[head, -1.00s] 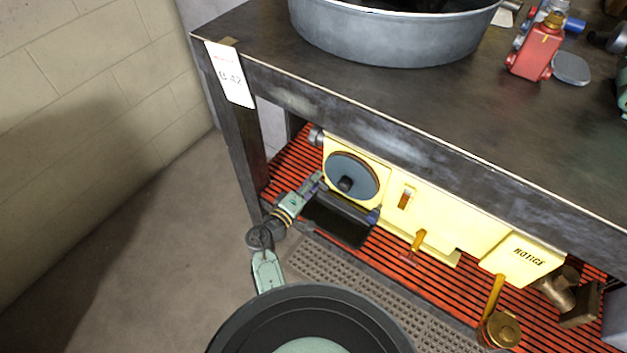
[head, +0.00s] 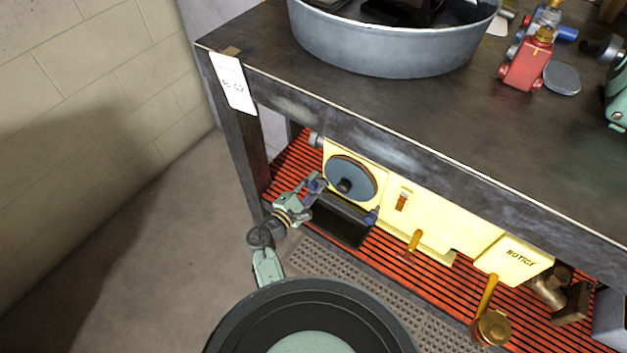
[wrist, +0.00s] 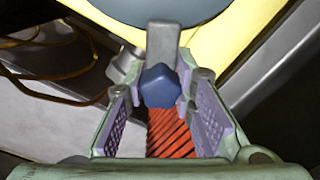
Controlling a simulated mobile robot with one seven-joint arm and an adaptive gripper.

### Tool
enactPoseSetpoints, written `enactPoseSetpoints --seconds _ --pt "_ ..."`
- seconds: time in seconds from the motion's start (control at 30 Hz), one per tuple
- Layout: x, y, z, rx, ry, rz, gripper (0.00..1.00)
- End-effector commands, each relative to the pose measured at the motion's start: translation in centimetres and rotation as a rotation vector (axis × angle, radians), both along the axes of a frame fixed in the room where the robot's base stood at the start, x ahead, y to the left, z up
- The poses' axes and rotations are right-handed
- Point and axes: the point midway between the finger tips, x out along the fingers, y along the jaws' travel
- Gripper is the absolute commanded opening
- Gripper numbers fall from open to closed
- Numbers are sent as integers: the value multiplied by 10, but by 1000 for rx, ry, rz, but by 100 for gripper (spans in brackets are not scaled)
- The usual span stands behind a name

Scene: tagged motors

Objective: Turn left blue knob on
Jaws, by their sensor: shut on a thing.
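The yellow machine (head: 432,214) with a grey-blue disc (head: 352,178) sits on the red slatted lower shelf. The left blue knob (wrist: 160,85) is a dark blue, faceted knob below a grey stem, between my fingers in the wrist view. My gripper (wrist: 163,95) is shut on it, with purple pads on both sides. In the head view my gripper (head: 308,190) reaches the machine's left end and hides most of this knob. Another blue knob (head: 372,217) is at the right end of the dark tray (head: 340,220). The knob's exact turn is hard to tell.
The workbench top (head: 440,115) overhangs the shelf, and its front left leg (head: 240,145) stands close to my arm. A metal tub (head: 390,45) and a red motor part (head: 527,65) are on top. Floor at left is clear.

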Motion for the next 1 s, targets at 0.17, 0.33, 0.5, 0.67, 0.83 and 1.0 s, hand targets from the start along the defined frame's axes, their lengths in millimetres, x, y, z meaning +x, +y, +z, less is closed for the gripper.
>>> enactPoseSetpoints --seconds 0.17,0.33,0.5,0.67,0.83,1.0 --pt "1 -1 2 -55 38 -1 0" --pt "1 -1 1 -81 58 0 0" --pt "1 -1 1 -91 64 -1 0" --pt "1 -1 1 -91 64 -1 0" --pt "1 -1 1 -90 64 -1 26" --pt "0 -1 0 -90 64 -1 33"
